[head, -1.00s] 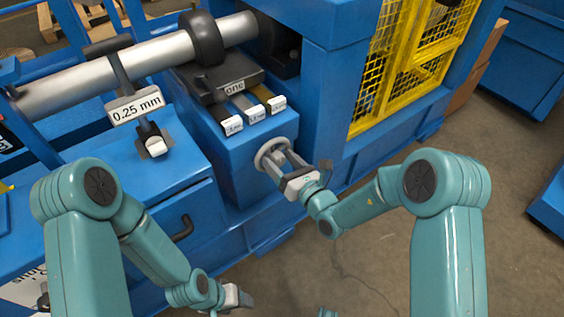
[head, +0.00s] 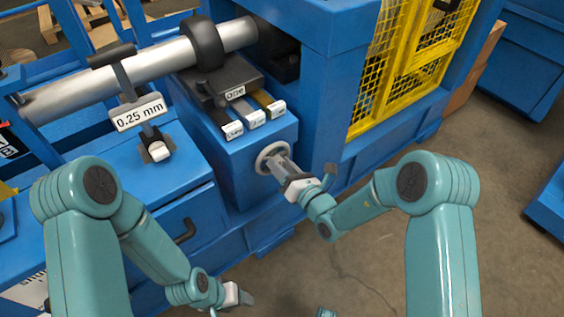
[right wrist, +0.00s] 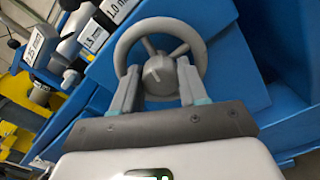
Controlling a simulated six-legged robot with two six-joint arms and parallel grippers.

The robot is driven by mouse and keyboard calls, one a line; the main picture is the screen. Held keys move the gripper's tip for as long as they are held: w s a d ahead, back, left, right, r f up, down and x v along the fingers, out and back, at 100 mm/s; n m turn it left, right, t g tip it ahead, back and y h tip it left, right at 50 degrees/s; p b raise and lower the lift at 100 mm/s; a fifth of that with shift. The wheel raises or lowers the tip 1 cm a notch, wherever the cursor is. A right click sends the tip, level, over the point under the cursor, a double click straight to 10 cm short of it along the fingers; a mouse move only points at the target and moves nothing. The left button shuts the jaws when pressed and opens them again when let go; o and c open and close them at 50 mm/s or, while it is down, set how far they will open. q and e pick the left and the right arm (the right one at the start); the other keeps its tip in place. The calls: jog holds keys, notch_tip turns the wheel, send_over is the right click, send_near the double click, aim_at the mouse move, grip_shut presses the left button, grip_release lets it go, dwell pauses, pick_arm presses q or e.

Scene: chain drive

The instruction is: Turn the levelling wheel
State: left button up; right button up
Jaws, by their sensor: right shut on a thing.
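The levelling wheel (head: 270,156) is a grey handwheel on the front face of a blue block. In the right wrist view the wheel (right wrist: 163,30) shows its rim, spokes and round hub (right wrist: 160,74). My right gripper (head: 281,166) is at the wheel. In the right wrist view the fingers of my right gripper (right wrist: 160,88) stand on either side of the hub, inside the lower rim, and are shut on it. My left gripper (head: 238,297) is low in the head view, away from the wheel; its finger opening is too small to tell.
Above the wheel several labelled gauge strips (head: 254,117) lie on the block. A 0.25 mm tag (head: 139,113) hangs by the silver shaft (head: 110,80). A drawer handle (head: 186,230) is at left. A yellow mesh guard (head: 410,60) stands right. Floor (head: 370,255) is clear below.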

jog(key=m+p, duration=0.2)
jog(key=m, duration=0.1)
jog(key=shift+w+r+m, duration=0.1)
jog(key=shift+r+m, duration=0.1)
jog(key=shift+m, duration=0.1)
jog(key=m+p, duration=0.2)
jog(key=m, duration=0.1)
jog(key=shift+d+m, duration=0.1)
jog(key=shift+m, duration=0.2)
jog(key=m+p, duration=0.2)
jog(key=m, duration=0.1)
jog(key=shift+f+m, duration=0.15)
jog(key=shift+m, duration=0.25)
jog(key=m+p, duration=0.1)
jog(key=m, duration=0.2)
jog(key=shift+f+m, duration=0.1)
jog(key=shift+m, duration=0.2)
jog(key=m+p, duration=0.1)
jog(key=m, duration=0.3)
jog(key=shift+f+m+p, duration=0.1)
jog(key=shift+m+p, duration=0.2)
jog(key=shift+p, duration=0.05)
jog(key=shift+a+f+m+p, duration=0.1)
jog(key=shift+m+p, duration=0.4)
jog(key=shift+m, duration=2.25)
jog(key=shift+a+f+m+p, duration=0.1)
jog(key=shift+m+p, duration=0.35)
jog(key=shift+m, duration=2.3)
